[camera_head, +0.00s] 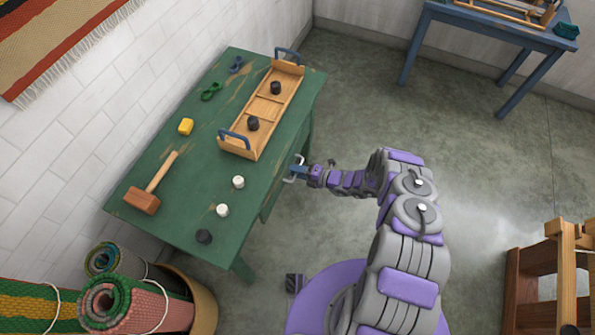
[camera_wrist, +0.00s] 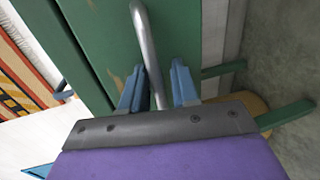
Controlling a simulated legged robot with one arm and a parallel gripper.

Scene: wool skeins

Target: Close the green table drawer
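The green table (camera_head: 205,130) stands along the white wall in the head view. Its drawer (camera_head: 272,200) is on the table's right side; how far it is out is hard to tell. The drawer has a grey metal bar handle (camera_wrist: 146,35), seen close up in the wrist view. My gripper (camera_head: 298,170) is at the drawer handle, just off the table's right edge. In the wrist view its two blue fingers (camera_wrist: 157,85) are apart, one on each side of the handle, with small gaps visible. Part of the drawer front is hidden behind my gripper and arm.
Rolled rugs (camera_head: 130,303) stand at lower left. A wooden frame (camera_head: 565,245) is at right. Floor right of the table is open.

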